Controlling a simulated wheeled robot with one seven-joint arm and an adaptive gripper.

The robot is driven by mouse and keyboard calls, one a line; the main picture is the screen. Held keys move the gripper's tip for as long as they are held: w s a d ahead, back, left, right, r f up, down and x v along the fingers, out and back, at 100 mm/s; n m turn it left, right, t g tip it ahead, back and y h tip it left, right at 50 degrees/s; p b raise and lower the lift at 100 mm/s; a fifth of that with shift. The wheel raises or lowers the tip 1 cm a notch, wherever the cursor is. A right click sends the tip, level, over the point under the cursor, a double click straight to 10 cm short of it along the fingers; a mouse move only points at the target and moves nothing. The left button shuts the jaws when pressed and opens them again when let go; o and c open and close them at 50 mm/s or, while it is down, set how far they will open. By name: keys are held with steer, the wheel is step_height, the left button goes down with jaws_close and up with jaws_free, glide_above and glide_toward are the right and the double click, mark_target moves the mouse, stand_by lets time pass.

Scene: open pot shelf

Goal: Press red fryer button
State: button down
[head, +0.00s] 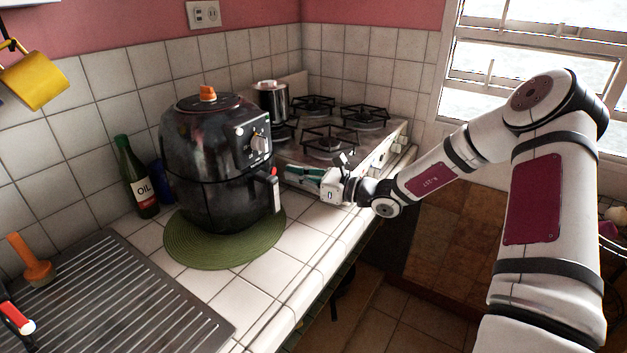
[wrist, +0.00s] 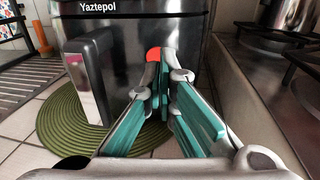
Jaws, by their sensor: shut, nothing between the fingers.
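The black air fryer (head: 215,165) stands on a round green mat (head: 218,252), its front and pull handle facing right; its front also fills the top of the wrist view (wrist: 140,30). The silver-faced handle (wrist: 87,85) is left of my fingers. A small red patch (head: 274,172) shows beside the handle in the head view. A red-orange patch (wrist: 153,54) shows at my fingertips in the wrist view; I cannot tell whether it is the button or touched. My gripper (head: 290,172), with teal fingers, is shut and empty, close in front of the fryer.
A gas stove (head: 345,145) with a steel pot (head: 270,102) lies behind the gripper. A green oil bottle (head: 137,180) stands left of the fryer. A ribbed drainboard (head: 110,300) fills the near left. The counter's front tiles are clear.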

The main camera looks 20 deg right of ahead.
mark_target(275, 170)
steer(key=shift+x, duration=1.35)
steer(key=shift+w+a, duration=0.35)
steer(key=shift+a, duration=0.15)
steer(key=shift+w+a+r, duration=0.1)
steer(key=shift+w+r, duration=0.05)
steer(key=shift+r, duration=0.1)
steer(key=shift+s+d+p, duration=0.3)
steer(key=shift+d+p, duration=0.05)
steer(key=shift+p, duration=0.15)
steer(key=v, duration=1.3)
steer(key=shift+s+d+f, duration=0.25)
steer(key=shift+d, duration=0.05)
